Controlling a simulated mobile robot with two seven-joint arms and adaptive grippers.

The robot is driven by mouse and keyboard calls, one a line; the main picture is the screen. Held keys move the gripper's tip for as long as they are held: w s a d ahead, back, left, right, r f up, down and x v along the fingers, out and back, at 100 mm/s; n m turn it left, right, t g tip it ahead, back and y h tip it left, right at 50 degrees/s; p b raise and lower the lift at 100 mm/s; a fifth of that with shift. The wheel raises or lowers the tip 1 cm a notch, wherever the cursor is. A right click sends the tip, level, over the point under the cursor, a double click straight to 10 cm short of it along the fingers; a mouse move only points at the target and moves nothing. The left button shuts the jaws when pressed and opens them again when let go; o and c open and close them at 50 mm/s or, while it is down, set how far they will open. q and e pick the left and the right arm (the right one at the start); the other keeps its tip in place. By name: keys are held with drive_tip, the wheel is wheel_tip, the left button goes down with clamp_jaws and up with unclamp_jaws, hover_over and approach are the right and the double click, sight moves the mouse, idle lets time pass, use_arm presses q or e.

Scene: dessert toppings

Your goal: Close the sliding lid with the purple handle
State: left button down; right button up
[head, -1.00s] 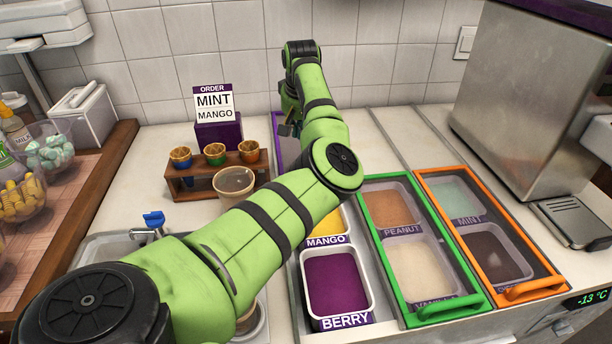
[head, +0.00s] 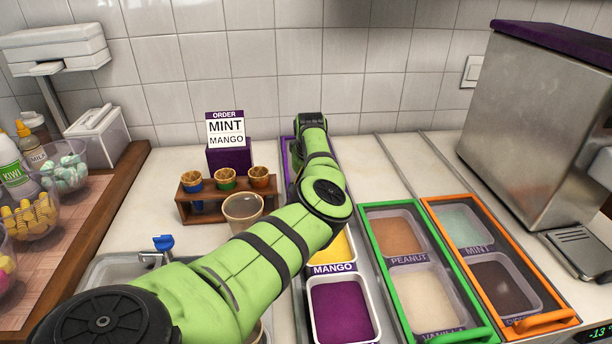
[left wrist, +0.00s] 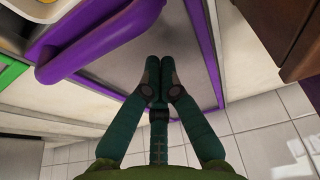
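The purple-framed sliding lid (head: 286,157) lies at the back of the left freezer column, mostly hidden by my left arm. The berry tub (head: 342,308) and part of the mango tub (head: 343,245) show uncovered in front of it. In the left wrist view, the purple handle (left wrist: 95,45) runs across the upper left, attached to the purple frame. My left gripper (left wrist: 160,68) has its fingertips together over the grey lid panel, beside the handle and apart from it in the picture, with nothing seen between them. It is hidden in the head view. My right gripper is not in view.
The green-framed lid (head: 416,265) and orange-framed lid (head: 500,262) cover the columns to the right. A wooden cone stand (head: 186,211) and a cup (head: 243,209) stand left of my arm. A steel machine (head: 535,130) stands at the right. The wall is close behind.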

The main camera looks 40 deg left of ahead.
use_arm(q)
drive_tip(key=shift+s+d+r+p, duration=0.3)
drive_tip(key=shift+s+d+p, duration=0.3)
drive_tip(key=shift+d, duration=0.2)
drive_tip(key=shift+s+d, duration=0.3)
drive_tip(key=shift+s, duration=0.05)
drive_tip(key=shift+d, duration=0.1)
